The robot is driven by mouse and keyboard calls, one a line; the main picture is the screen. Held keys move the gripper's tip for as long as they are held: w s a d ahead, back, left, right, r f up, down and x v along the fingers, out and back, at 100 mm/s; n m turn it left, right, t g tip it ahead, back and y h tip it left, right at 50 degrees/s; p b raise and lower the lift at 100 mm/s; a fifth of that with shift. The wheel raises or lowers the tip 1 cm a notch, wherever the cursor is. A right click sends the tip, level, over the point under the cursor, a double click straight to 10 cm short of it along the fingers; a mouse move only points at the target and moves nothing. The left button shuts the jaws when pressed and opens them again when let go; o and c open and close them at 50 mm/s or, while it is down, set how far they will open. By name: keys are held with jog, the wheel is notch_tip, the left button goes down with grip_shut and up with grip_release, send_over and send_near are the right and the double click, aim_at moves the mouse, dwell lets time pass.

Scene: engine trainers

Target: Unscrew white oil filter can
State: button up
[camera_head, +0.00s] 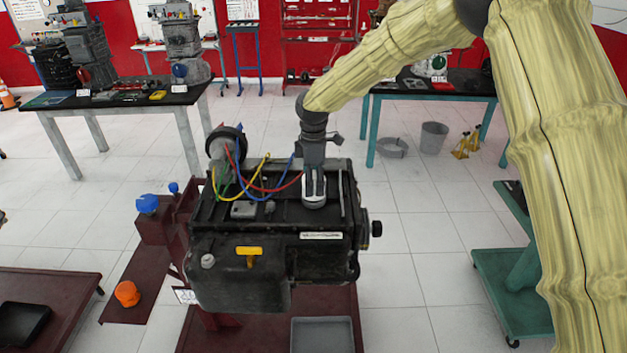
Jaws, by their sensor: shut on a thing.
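The white oil filter can (314,200) stands on top of the black engine block (270,225), right of its middle. My gripper (314,180) points straight down over the can from above. Its fingers are closed around the can's sides, and the can's lower rim shows below them. The fingers hide much of the can. I cannot tell whether the can is seated on the engine or slightly raised.
Red, yellow and blue wires (255,185) loop just left of my gripper. A yellow T-handle (249,251) is on the engine's front. A grey tray (322,335) lies below in front. A green cart (510,270) stands right. Floor between engine and cart is clear.

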aim_at(314, 173)
dwell(0.4)
jog(key=o, duration=1)
jog(key=shift+r, duration=0.15)
notch_tip(314, 173, up, 12)
jog(key=shift+f, duration=0.1)
